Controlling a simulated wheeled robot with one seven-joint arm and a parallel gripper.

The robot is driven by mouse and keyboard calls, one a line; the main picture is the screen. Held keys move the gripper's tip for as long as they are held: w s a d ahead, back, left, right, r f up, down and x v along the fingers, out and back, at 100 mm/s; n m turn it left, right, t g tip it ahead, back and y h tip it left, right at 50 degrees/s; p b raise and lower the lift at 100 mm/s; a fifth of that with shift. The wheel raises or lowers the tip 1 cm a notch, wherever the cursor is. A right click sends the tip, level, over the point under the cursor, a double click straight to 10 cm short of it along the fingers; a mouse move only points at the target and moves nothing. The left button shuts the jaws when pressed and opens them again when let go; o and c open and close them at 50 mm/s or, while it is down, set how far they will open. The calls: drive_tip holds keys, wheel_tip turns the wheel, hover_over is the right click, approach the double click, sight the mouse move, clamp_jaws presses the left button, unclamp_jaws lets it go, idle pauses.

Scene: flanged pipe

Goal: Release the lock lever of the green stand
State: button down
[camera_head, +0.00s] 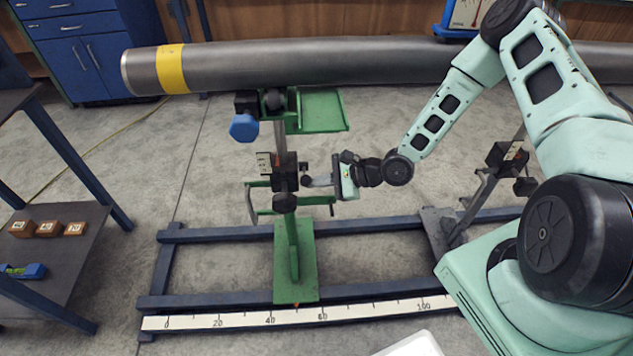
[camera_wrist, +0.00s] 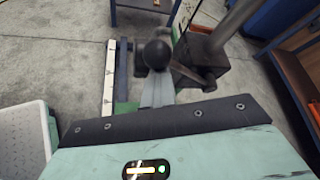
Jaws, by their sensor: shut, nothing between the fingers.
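The green stand (camera_head: 294,245) stands upright on the blue floor frame, its head under the steel pipe (camera_head: 300,64). A dark clamp block (camera_head: 284,170) sits partway up its post; it also shows in the wrist view (camera_wrist: 205,58). A black ball knob (camera_wrist: 158,54) and a dark bar beside the block show in the wrist view; which is the lock lever's end I cannot tell. My gripper (camera_head: 310,181) is right of the block, fingers pointing left towards it. In the wrist view its shut, empty fingers (camera_wrist: 158,92) reach towards the ball knob; contact is unclear.
A blue knob (camera_head: 244,127) and green tray (camera_head: 321,110) are on the stand's head. A second, grey stand (camera_head: 450,222) is to the right. A ruler (camera_head: 270,318) runs along the frame's front. A side table (camera_head: 60,255) with small blocks is at left.

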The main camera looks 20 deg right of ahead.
drive_tip(key=shift+r, duration=0.15)
drive_tip(key=p+v, duration=0.1)
drive_tip(key=v, duration=1.6)
drive_tip(key=shift+s+d, duration=0.15)
